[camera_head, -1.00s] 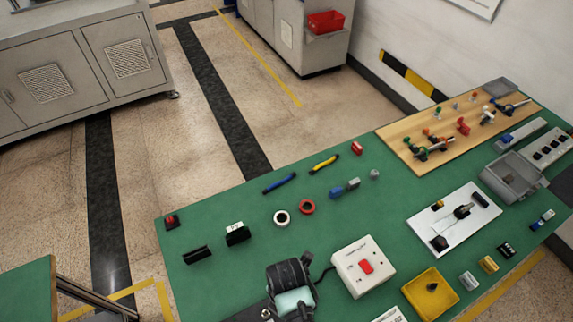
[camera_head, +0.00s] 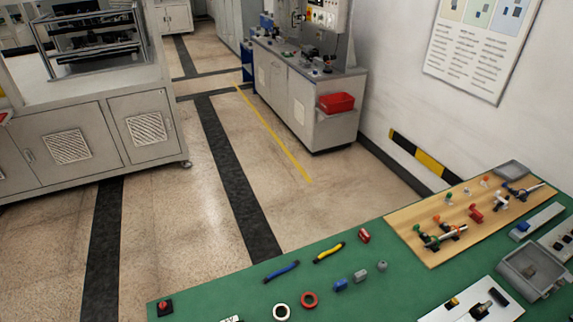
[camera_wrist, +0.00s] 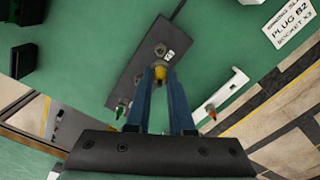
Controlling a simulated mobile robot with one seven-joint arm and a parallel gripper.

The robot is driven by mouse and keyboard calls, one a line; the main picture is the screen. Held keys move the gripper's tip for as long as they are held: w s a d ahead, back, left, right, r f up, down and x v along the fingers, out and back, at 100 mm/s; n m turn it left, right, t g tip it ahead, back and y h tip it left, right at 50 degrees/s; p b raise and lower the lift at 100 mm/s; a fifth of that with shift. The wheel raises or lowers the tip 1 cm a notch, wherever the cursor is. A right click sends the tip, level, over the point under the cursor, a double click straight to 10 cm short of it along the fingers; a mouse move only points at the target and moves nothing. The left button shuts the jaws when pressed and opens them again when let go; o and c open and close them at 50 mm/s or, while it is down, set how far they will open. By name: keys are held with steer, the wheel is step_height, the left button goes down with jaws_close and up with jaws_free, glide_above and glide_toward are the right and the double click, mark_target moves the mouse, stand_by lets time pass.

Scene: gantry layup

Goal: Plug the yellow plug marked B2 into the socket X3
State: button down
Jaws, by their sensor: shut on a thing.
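In the wrist view my gripper (camera_wrist: 160,80) has its two blue fingers closed on a small yellow plug (camera_wrist: 160,71). The plug lies against or just over a dark grey block (camera_wrist: 136,77) on the green surface. A round metal feature (camera_wrist: 160,49) and a small white label (camera_wrist: 170,56) lie just beyond the plug. The label is too small to read, so I cannot tell which socket this is or whether the plug is seated. A white card (camera_wrist: 291,24) reads "PLUG B2 SOCKET X3". My gripper is not in the head view.
In the wrist view, a green-tipped piece (camera_wrist: 121,109) and an orange-tipped piece (camera_wrist: 211,113) lie either side of the fingers. A white bracket (camera_wrist: 222,93) stands at right, black blocks (camera_wrist: 24,60) at left. The head view shows the green table (camera_head: 215,295) and a wooden board (camera_head: 430,250).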

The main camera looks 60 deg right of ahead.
steer(key=shift+f+b, duration=1.9)
steer(key=shift+f, duration=0.9)
steer(key=shift+f+b, duration=0.6)
steer(key=shift+f, duration=0.65)
steer(key=c, duration=0.7)
jaws_free()
step_height(320, 180, up, 13)
steer(key=shift+b, duration=0.45)
